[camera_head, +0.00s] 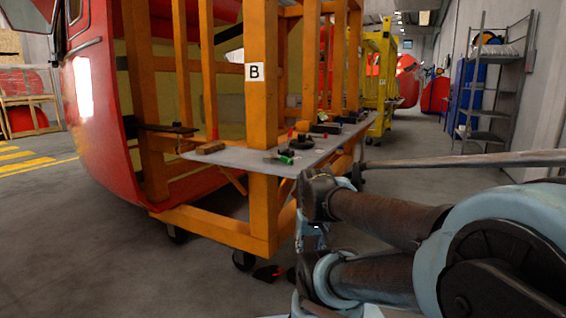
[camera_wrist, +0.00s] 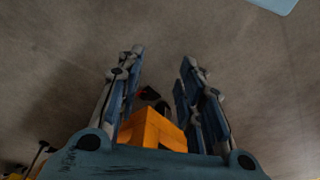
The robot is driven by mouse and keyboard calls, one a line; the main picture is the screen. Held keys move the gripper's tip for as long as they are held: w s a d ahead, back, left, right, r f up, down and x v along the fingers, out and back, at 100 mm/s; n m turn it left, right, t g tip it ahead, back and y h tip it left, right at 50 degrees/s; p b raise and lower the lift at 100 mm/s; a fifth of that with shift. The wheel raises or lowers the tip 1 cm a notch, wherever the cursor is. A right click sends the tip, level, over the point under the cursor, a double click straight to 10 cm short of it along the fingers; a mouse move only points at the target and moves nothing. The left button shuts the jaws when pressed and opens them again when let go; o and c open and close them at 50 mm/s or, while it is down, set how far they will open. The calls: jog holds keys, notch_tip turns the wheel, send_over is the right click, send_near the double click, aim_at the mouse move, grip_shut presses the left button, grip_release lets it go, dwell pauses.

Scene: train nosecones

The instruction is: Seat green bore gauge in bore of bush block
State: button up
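A small green piece (camera_head: 286,159), which looks like the green bore gauge, lies near the front end of the grey shelf (camera_head: 232,158) on the orange frame. Small dark parts lie close around it; I cannot tell which is the bush block or make out a bore. My gripper (camera_wrist: 162,62) shows in the wrist view with its two fingers wide apart and nothing held between them. It points down towards the floor and the orange frame's lower part (camera_wrist: 152,130). In the head view my arm hides much of the area right of the shelf.
The orange wheeled frame (camera_head: 262,195) has posts rising through the shelf. A brown block (camera_head: 210,147) and several dark tools lie along it. A red nosecone (camera_head: 100,100) stands at left. A dark-red item (camera_head: 268,273) is low by the wheels. The right aisle floor is open.

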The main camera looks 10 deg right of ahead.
jog(key=r, duration=0.2)
notch_tip(320, 180, up, 28)
jog(key=n+t+y, duration=0.4)
jog(key=n+y, duration=0.3)
jog(key=n, duration=0.3)
send_over(282, 158)
jog(key=s+d, duration=0.8)
jog(key=d, duration=0.3)
jog(key=x, duration=1.7)
jog(key=shift+f, duration=0.3)
grip_shut()
